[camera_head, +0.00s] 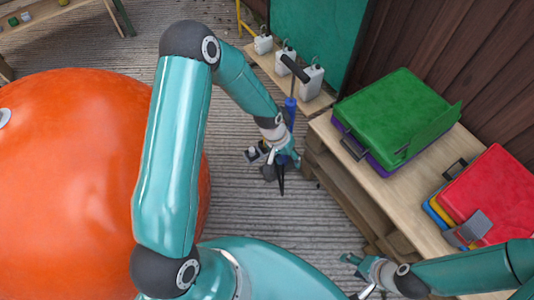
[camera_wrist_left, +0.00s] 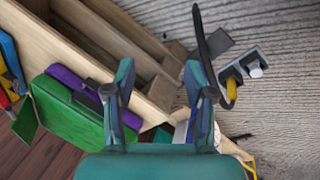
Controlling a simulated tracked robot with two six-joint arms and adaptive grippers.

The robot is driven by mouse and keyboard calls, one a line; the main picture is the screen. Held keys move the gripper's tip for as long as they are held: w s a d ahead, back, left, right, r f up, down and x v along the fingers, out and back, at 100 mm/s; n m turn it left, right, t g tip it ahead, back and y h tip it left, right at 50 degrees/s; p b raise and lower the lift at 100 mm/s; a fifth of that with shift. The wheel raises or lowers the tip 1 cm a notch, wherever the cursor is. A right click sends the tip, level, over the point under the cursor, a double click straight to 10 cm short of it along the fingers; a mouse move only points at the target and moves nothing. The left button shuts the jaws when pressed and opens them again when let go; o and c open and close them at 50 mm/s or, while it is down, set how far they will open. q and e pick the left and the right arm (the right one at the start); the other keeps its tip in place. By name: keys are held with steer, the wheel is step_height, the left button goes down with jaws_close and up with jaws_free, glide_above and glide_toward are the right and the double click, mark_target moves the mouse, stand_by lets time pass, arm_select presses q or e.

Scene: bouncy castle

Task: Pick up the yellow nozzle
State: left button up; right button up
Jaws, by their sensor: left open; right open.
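The yellow nozzle (camera_wrist_left: 231,90) is a small curved piece in the left wrist view, beside a white piece (camera_wrist_left: 255,71) on a grey bracket (camera_wrist_left: 244,64). The bracket also shows in the head view (camera_head: 257,154), where I cannot make out the yellow nozzle. My left gripper (camera_head: 282,162) is low by the blue pump (camera_head: 290,106). In the left wrist view its fingers (camera_wrist_left: 158,70) are open, with the nozzle outside them to the right. I see nothing held. My right gripper (camera_head: 362,272) is open at the lower right, well away from the nozzle.
A wooden bench (camera_head: 322,124) at the right carries a green case (camera_head: 395,108) on a purple one, and a red case (camera_head: 492,190). White containers (camera_head: 312,80) stand on a low shelf behind the pump. A big orange ball (camera_head: 80,170) fills the left. Ribbed floor lies between.

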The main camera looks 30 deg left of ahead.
arm_select(q)
steer(key=w+a+f+n+y+b, duration=0.1)
steer(key=w+a+f+y+b, duration=0.1)
steer(key=w+a+b, duration=0.45)
steer(key=w+a+f+n+y+b, duration=0.15)
steer(key=w+a+b, duration=0.25)
steer(key=a+b, duration=0.45)
steer(key=shift+y, duration=0.25)
steer(key=f, duration=0.3)
steer(key=w+a+f+b, duration=0.1)
steer(key=f, duration=0.3)
steer(key=a+f, duration=0.1)
steer(key=f, duration=0.2)
steer(key=shift+w+f, duration=0.2)
steer(key=shift+w, duration=0.1)
steer(key=shift+w+a+f+b, duration=0.15)
steer(key=shift+f+b, duration=0.5)
steer(key=shift+f, duration=0.7)
steer(key=shift+w+a+f+b, duration=0.1)
steer(key=shift+f+b, duration=0.5)
steer(key=shift+f, duration=0.7)
arm_select(e)
step_height(320, 180, down, 22)
steer(key=shift+r, duration=0.25)
arm_select(q)
steer(key=shift+r, duration=0.1)
steer(key=shift+d, duration=0.1)
jaws_close()
